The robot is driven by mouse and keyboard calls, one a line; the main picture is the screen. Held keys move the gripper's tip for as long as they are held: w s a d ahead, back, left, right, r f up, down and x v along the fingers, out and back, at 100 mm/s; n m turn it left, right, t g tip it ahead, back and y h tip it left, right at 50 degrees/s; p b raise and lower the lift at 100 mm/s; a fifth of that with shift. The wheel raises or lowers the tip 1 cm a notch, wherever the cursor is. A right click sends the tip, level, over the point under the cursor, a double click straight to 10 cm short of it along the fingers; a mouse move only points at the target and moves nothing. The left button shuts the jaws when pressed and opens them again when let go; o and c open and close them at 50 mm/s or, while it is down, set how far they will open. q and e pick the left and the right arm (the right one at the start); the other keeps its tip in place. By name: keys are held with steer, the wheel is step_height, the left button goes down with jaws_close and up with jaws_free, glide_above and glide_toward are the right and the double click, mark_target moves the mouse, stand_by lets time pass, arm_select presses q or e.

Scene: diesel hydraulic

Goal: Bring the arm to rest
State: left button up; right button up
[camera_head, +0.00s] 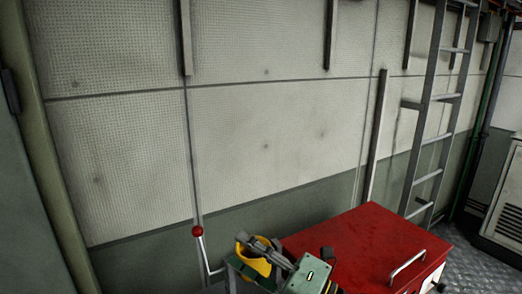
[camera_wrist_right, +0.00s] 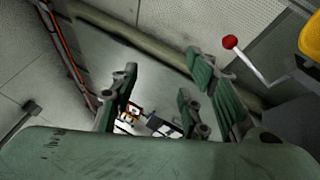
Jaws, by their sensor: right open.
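My right gripper (camera_head: 262,248) shows at the bottom middle of the head view, with its green body at the red cabinet's left edge. In the right wrist view its fingers (camera_wrist_right: 160,85) are spread apart, with nothing between them. My left gripper is in neither view.
A lever with a red knob (camera_head: 198,231) stands left of the gripper; its knob also shows in the right wrist view (camera_wrist_right: 230,42). A yellow object (camera_head: 256,266) is right by the gripper. A red cabinet (camera_head: 365,242) stands at right, before a ladder (camera_head: 431,110). The wall (camera_head: 270,130) is behind.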

steer(key=w+d+f+m+t+h, duration=0.1)
steer(key=w+d+m+t+h, duration=0.2)
steer(key=d+m+t+h, duration=1.15)
steer(key=s+d+f+m+g+h, duration=0.3)
steer(key=s+d+f+m+g, duration=0.15)
steer(key=f+m+g, duration=0.35)
steer(key=s+d+f+m+g+h, duration=0.3)
steer(key=s+d+f+m, duration=0.15)
steer(key=f+m, duration=0.4)
steer(key=s+f+g+y, duration=0.1)
steer(key=s+f+g, duration=0.5)
steer(key=s, duration=0.5)
steer(key=s+f+g+y, duration=0.1)
steer(key=s+f+g, duration=0.3)
steer(key=s+f, duration=0.5)
steer(key=s+f+g, duration=0.1)
steer(key=s+f, duration=0.1)
steer(key=f, duration=1.1)
steer(key=s+f+g, duration=0.1)
steer(key=s+f, duration=0.1)
steer(key=f, duration=1.1)
steer(key=s+d+f, duration=0.2)
steer(key=s+f, duration=1.4)
steer(key=shift+s+d+f+g+b, duration=0.15)
steer(key=shift+s+d+g+b, duration=0.05)
steer(key=shift+g+b, duration=0.15)
